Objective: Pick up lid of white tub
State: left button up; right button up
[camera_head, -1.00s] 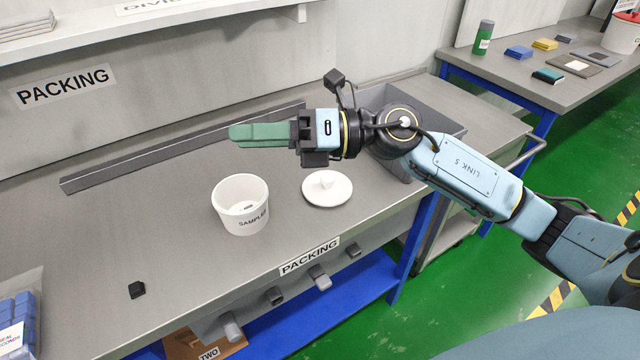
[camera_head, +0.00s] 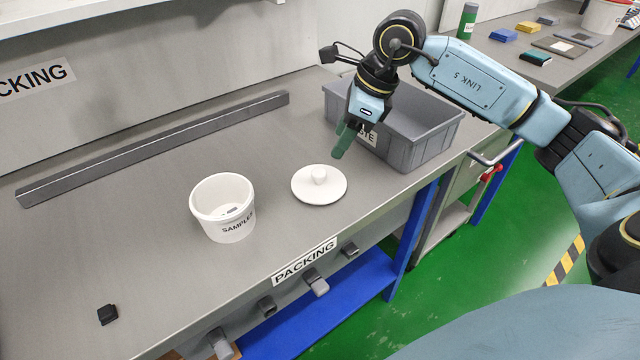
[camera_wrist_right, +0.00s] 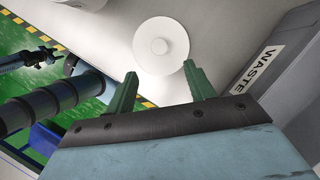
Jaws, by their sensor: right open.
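The white lid (camera_head: 319,186), a round disc with a knob on top, lies flat on the grey table. The white tub (camera_head: 224,208), labelled SAMPLES, stands open to the left of the lid, with something small inside it. My right gripper (camera_head: 341,141) points down above and just behind the lid, apart from it. In the right wrist view the lid (camera_wrist_right: 161,45) shows beyond the two green fingers of the gripper (camera_wrist_right: 160,88), which are spread with nothing between them. My left gripper is not in view.
A grey waste bin (camera_head: 422,137) stands right behind my right gripper; its wall (camera_wrist_right: 283,58) is close in the wrist view. A long grey bar (camera_head: 150,147) lies along the back. A small black block (camera_head: 108,314) sits front left. The table around the lid's front is clear.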

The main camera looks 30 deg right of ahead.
aim_at(320, 172)
jog(key=x, duration=0.4)
jog(key=shift+a+f, duration=0.15)
jog(key=shift+a, duration=0.1)
jog(key=shift+w+a+f, duration=0.1)
jog(key=shift+w+f, duration=0.05)
jog(key=shift+f, duration=0.15)
jog(key=shift+w+a+f, duration=0.1)
jog(key=shift+f, duration=0.25)
jog(key=b+x, duration=0.1)
jog(key=x, duration=0.2)
jog(key=shift+f, duration=0.35)
jog(key=shift+w+a+f, duration=0.1)
jog(key=shift+f, duration=0.1)
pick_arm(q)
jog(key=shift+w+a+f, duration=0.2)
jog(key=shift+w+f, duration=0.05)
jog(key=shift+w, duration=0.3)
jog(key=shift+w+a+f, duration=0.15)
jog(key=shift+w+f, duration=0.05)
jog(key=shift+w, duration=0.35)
pick_arm(e)
jog(key=c, duration=1.1)
